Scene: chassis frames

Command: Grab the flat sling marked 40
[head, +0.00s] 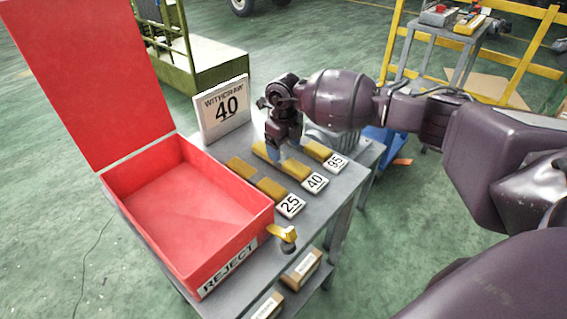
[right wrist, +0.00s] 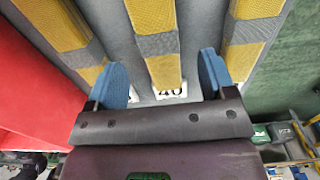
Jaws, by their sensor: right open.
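The flat sling marked 40 (head: 295,169) is a yellow strip with a grey middle band, lying on the grey table between two like slings. Its white tag 40 (head: 315,182) is at its near end. My right gripper (head: 284,148) is over this sling, pointing down, and hides part of it. In the right wrist view the open blue fingers (right wrist: 159,75) stand either side of the middle sling (right wrist: 153,14), with nothing clamped between them. The tag (right wrist: 171,94) is partly hidden by the gripper. My left gripper is not in view.
Slings marked 25 (head: 271,189) and 95 (head: 317,151) lie close on either side. A red open REJECT box (head: 254,230) stands at the left of the table (head: 318,211). A sign reading WITHDRAW 40 (head: 222,110) stands at the back.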

